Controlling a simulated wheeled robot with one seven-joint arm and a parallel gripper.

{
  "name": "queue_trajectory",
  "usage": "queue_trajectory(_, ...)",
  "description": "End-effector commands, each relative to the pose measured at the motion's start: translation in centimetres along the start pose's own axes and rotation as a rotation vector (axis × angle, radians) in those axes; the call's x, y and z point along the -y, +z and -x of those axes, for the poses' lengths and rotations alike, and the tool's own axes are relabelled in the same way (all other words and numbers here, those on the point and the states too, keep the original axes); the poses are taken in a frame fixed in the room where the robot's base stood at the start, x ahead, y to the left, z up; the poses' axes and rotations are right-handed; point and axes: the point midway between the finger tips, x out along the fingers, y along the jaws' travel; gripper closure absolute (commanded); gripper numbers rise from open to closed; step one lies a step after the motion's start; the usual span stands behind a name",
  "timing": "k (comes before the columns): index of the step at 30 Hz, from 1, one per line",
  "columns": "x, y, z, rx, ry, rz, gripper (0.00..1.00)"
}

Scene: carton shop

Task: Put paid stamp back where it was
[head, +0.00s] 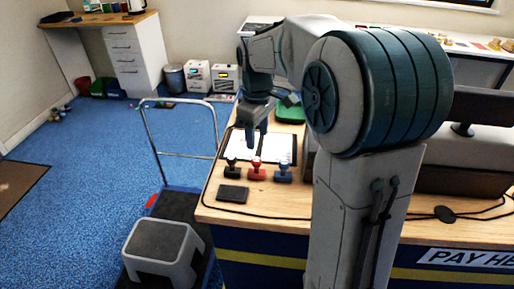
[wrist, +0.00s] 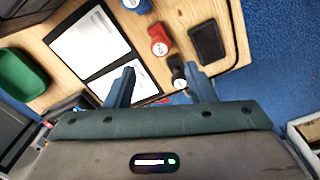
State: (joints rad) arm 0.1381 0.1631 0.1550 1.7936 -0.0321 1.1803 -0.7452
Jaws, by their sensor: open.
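Three stamps stand upright in a row on the counter: a dark one (head: 232,170), a red one (head: 257,171) and a blue one (head: 283,173). The wrist view also shows the dark stamp (wrist: 177,70), the red stamp (wrist: 158,40) and the blue stamp (wrist: 137,5). Their top labels are too small to read, so I cannot tell which is the paid stamp. My gripper (head: 257,144) is open and empty, above the clipboard behind the row. In the wrist view my gripper (wrist: 160,84) has its fingers apart, with the dark stamp showing between them.
A black ink pad (head: 232,194) lies in front of the dark stamp, near the counter's left edge. A clipboard (wrist: 112,84) with white paper lies behind the stamps. A green tray (wrist: 20,75) sits farther back. A trolley (head: 178,190) with a grey step stool stands left of the counter.

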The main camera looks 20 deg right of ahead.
Motion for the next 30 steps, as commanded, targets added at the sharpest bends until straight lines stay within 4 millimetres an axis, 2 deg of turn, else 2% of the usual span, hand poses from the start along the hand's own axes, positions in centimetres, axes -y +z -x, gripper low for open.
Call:
queue_trajectory(3, 0.0, 0.0, 1.4, -0.001, 0.001, 0.000, 0.50)
queue_trajectory(8, 0.6, 0.5, 2.3, -0.005, 0.009, -0.024, 0.50)
queue_trajectory(11, 2.1, 1.9, 2.6, -0.018, 0.030, -0.092, 0.50)
queue_trajectory(14, 4.4, 4.1, 2.7, -0.045, 0.058, -0.202, 0.50)
queue_trajectory(19, 8.6, 8.5, 1.8, -0.111, 0.095, -0.420, 0.50)
queue_trajectory(24, 12.1, 12.2, -0.1, -0.182, 0.104, -0.611, 0.50)
queue_trajectory(30, 14.3, 14.5, -1.9, -0.235, 0.096, -0.743, 0.50)
